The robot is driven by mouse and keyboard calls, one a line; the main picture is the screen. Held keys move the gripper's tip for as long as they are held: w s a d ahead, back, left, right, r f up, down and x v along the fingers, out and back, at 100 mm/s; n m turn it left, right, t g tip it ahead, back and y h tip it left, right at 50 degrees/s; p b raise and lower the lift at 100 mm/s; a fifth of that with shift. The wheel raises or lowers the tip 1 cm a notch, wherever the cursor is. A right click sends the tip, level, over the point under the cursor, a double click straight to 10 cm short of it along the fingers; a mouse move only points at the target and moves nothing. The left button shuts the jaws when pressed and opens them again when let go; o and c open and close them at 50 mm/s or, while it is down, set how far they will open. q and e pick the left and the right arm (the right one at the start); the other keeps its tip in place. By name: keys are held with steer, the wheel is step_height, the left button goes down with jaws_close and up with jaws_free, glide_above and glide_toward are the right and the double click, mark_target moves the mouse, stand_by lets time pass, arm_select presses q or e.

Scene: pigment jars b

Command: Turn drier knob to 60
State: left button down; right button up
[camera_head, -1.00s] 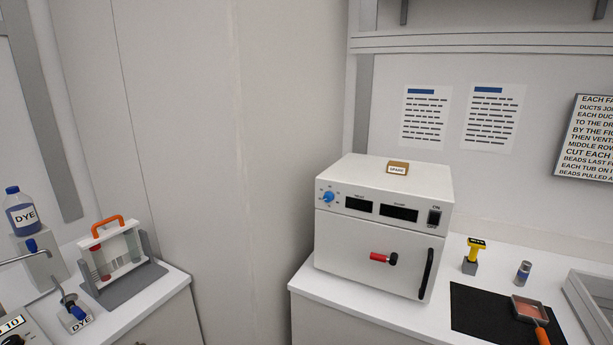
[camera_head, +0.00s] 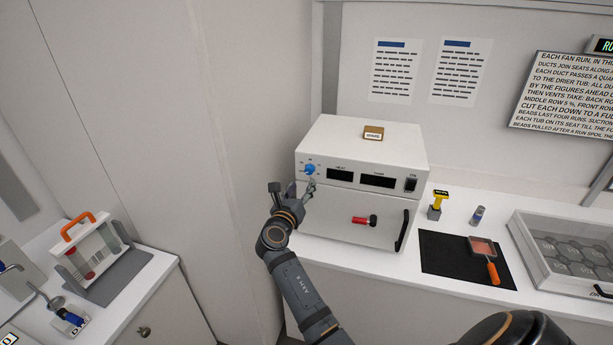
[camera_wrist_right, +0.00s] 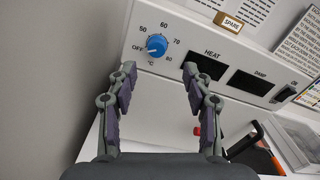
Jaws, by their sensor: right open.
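The drier (camera_head: 345,205) is a white box on the counter, with a blue knob (camera_head: 310,169) at the upper left of its front. In the right wrist view the blue knob (camera_wrist_right: 157,45) sits in a dial marked OFF, 50, 60, 70 and 80. A pale mark on the knob seems to face left towards OFF, but it is small. My right gripper (camera_head: 295,187) is open and empty in front of the drier, just below the knob. In the wrist view its fingers (camera_wrist_right: 159,70) are spread on either side, short of the knob. My left gripper is not in view.
The HEAT display (camera_wrist_right: 205,66) is right of the knob. A red-tipped latch (camera_head: 362,220) and dark door handle (camera_head: 402,230) stick out below. A SPARE block (camera_head: 373,132) lies on top. A black mat (camera_head: 450,262) with an orange-handled tool (camera_head: 490,268) lies to the right.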

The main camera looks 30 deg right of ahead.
mark_target(308, 172)
steer(key=b+x, duration=0.1)
steer(key=x, duration=0.3)
steer(key=b+x, duration=0.1)
steer(key=x, duration=0.2)
steer(key=shift+w+a+f+b, duration=0.25)
steer(key=shift+f+b, duration=0.1)
steer(key=shift+f, duration=0.05)
steer(key=shift+w+d+r, duration=0.1)
steer(key=shift+d+r, duration=0.1)
steer(key=shift+d, duration=0.15)
steer(key=shift+c, duration=0.5)
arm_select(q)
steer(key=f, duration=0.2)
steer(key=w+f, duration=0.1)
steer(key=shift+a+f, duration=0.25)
arm_select(e)
jaws_close()
